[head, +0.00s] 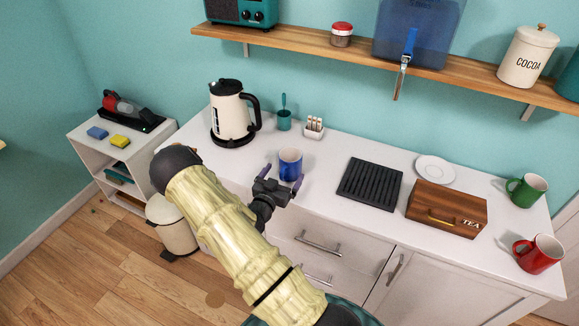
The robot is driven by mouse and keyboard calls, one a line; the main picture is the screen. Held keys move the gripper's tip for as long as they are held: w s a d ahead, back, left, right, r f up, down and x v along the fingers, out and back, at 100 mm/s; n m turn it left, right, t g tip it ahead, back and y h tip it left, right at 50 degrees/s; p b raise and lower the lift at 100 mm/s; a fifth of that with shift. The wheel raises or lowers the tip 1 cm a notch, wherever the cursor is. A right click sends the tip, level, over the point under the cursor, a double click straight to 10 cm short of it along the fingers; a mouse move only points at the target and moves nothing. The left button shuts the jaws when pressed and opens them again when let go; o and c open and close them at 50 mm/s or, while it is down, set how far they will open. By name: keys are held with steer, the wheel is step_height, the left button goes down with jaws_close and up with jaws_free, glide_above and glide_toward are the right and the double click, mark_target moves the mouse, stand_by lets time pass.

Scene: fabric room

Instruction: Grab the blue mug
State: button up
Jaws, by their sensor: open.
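The blue mug (291,164) stands upright on the white counter, left of the black ribbed rack. Its lower part is partly hidden by my gripper (279,174). My gripper is open, with its dark fingers pointing at the mug. One finger shows at the mug's left and the other at its lower right. I cannot tell whether the fingers touch the mug. The mug's handle is not clearly seen.
On the white counter (335,150) stand a kettle (230,112), a toast rack (314,127), a black ribbed rack (370,184), a tea box (447,208), a saucer (435,169), a green mug (525,190) and a red mug (538,254). A wooden shelf (300,47) runs above.

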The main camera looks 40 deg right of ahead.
mark_target(288, 166)
steer(key=x, duration=0.2)
steer(key=p+x, duration=0.1)
steer(key=x, duration=0.1)
steer(key=shift+r, duration=0.2)
steer(key=shift+c, duration=0.2)
steer(key=c, duration=1.2)
steer(key=shift+r, duration=0.1)
step_height(288, 166, up, 10)
steer(key=b, duration=0.1)
steer(key=shift+s, duration=0.15)
